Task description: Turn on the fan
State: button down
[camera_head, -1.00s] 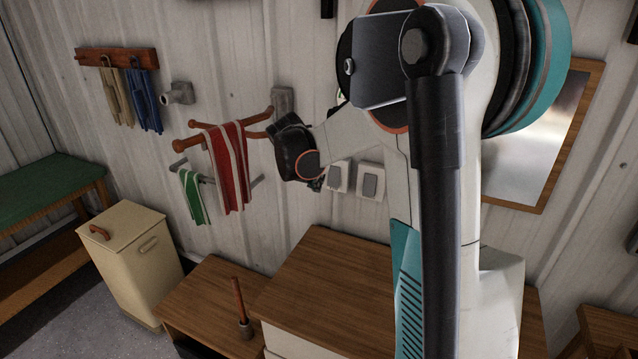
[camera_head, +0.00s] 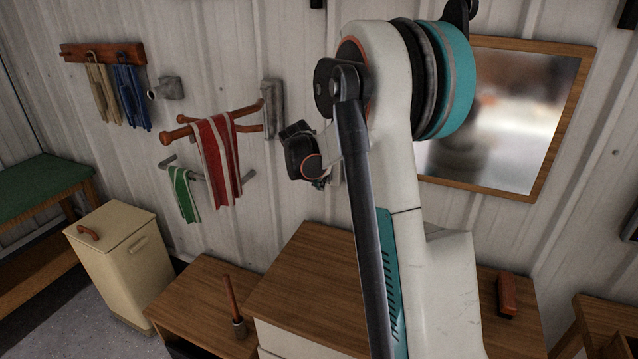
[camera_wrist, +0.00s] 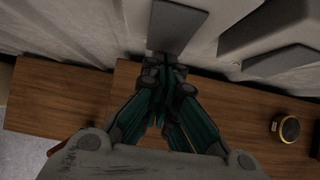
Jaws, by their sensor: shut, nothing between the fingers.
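No fan is recognisable in either view. In the wrist view, a grey rectangular rocker (camera_wrist: 178,26) on a pale wall plate lies just beyond my gripper (camera_wrist: 165,72). My fingers are shut together and empty, with their tips close to the rocker's lower edge; I cannot tell whether they touch it. In the head view, my gripper (camera_head: 319,183) is small and partly hidden, close to the wall right of the towel rack. My arm hides most of the wall switches there.
A wooden cabinet top (camera_head: 305,270) lies below my gripper. Red towel (camera_head: 222,165) and green towel (camera_head: 184,195) hang to the left. A framed mirror (camera_head: 505,120) is on the right wall. A round gold-rimmed object (camera_wrist: 287,128) stands on the wood.

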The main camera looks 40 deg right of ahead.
jog(key=shift+w+d+f+h+b, duration=0.25)
jog(key=shift+d+h+b, duration=0.1)
jog(key=shift+h+b, duration=0.15)
jog(key=shift+r, duration=0.1)
jog(key=shift+r+p, duration=0.55)
jog(key=shift+r, duration=0.15)
jog(key=shift+a, duration=0.1)
